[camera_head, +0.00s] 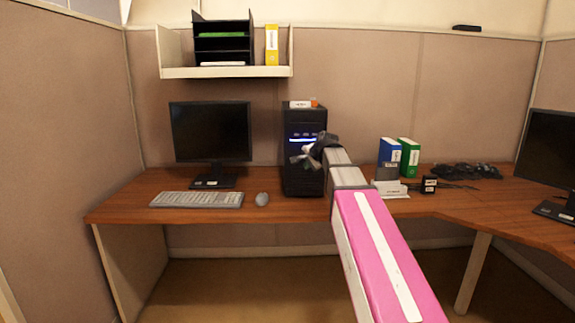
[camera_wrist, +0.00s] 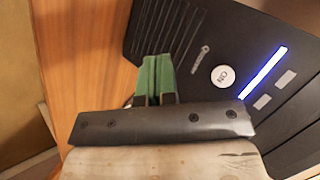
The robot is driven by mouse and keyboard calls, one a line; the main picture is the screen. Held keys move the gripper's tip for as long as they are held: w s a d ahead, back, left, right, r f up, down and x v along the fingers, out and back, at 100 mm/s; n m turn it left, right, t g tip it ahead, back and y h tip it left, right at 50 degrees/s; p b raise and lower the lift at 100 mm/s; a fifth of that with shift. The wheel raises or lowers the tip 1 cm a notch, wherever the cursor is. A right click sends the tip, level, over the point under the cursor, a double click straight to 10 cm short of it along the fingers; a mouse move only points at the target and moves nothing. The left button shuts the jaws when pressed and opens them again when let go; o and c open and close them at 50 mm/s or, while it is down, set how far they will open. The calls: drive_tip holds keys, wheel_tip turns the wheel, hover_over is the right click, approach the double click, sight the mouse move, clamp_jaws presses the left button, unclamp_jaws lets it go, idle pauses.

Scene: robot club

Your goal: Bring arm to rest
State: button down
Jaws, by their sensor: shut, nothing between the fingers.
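My gripper (camera_head: 299,158) is stretched out over the desk, in front of the black computer tower (camera_head: 290,178). In the wrist view its two green fingertips (camera_wrist: 157,77) are together with nothing between them. The tower's front (camera_wrist: 205,40) is close ahead there, with a round white ON button (camera_wrist: 223,76) and a lit blue strip (camera_wrist: 264,72) to the right of the fingers. I cannot tell whether the fingertips touch the tower. My pink and grey arm reaches up from the lower right in the head view.
The wooden desk (camera_head: 130,200) carries a monitor (camera_head: 210,131), a keyboard (camera_head: 197,200) and a mouse (camera_head: 262,199) left of the tower. A shelf (camera_head: 225,72) hangs above.

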drive_tip(key=s+d+f+n+g+h, duration=0.1)
drive_tip(key=s+f+n+g, duration=0.1)
drive_tip(key=s+f, duration=0.7)
drive_tip(key=s+d+f+n+g+h, duration=0.1)
drive_tip(key=s+d+f+n+g, duration=0.1)
drive_tip(key=s+f, duration=0.8)
drive_tip(key=s+d+f+n+g+h, duration=0.1)
drive_tip(key=s+f+n+g, duration=0.3)
drive_tip(key=s+f, duration=0.6)
wheel_tip(320, 180, down, 8)
drive_tip(key=shift+d+f+n+h, duration=0.3)
drive_tip(key=shift+d+n, duration=0.1)
drive_tip(key=shift+n, duration=0.7)
